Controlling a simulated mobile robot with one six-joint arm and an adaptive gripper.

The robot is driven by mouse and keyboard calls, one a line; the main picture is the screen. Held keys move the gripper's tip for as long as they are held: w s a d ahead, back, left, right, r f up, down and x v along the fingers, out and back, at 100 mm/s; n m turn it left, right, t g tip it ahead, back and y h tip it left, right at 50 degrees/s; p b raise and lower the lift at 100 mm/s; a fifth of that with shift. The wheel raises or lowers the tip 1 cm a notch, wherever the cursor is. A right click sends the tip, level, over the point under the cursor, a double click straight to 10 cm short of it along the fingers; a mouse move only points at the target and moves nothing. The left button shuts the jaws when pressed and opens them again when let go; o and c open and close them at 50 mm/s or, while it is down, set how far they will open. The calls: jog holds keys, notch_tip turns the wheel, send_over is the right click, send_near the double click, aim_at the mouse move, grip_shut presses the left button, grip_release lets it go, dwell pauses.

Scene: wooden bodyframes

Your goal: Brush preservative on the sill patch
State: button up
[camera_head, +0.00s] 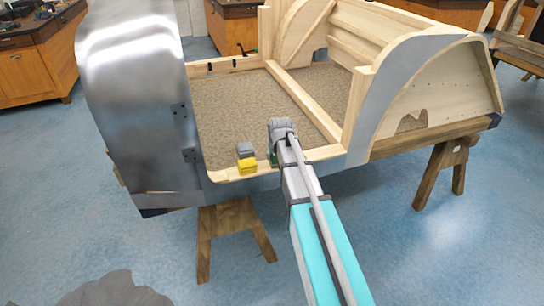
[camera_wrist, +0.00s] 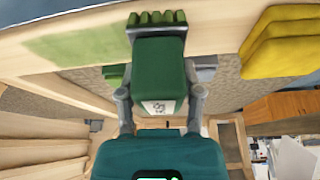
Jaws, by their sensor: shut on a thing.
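My gripper (camera_wrist: 158,85) is shut on a dark green block-shaped thing with a small pale label, seen in the wrist view. I take this to be the brush (camera_wrist: 158,58); a lighter green ridged end shows at its far side. That end is over the pale wooden sill (camera_wrist: 215,35); contact cannot be told. A light green patch (camera_wrist: 80,38) lies on the sill to the left of the brush. In the head view my gripper (camera_head: 278,132) is low at the front sill (camera_head: 325,152), and a sliver of green (camera_head: 273,158) shows beside it.
A yellow block-like thing (camera_head: 247,166) with a grey one (camera_head: 245,149) sits on the sill left of my gripper. A metal-skinned curved panel (camera_head: 135,95) rises at the left. A wooden arch (camera_head: 400,85) stands at the right. Trestles (camera_head: 230,235) support the frame.

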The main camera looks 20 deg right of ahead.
aim_at(306, 155)
jog(key=shift+w+d, duration=0.15)
jog(key=shift+d, duration=1.1)
jog(key=shift+d, duration=0.15)
jog(key=shift+d, duration=1.7)
jog(key=shift+d, duration=0.1)
jog(key=shift+w+d, duration=0.2)
jog(key=shift+d, duration=1.5)
jog(key=shift+d, duration=1.8)
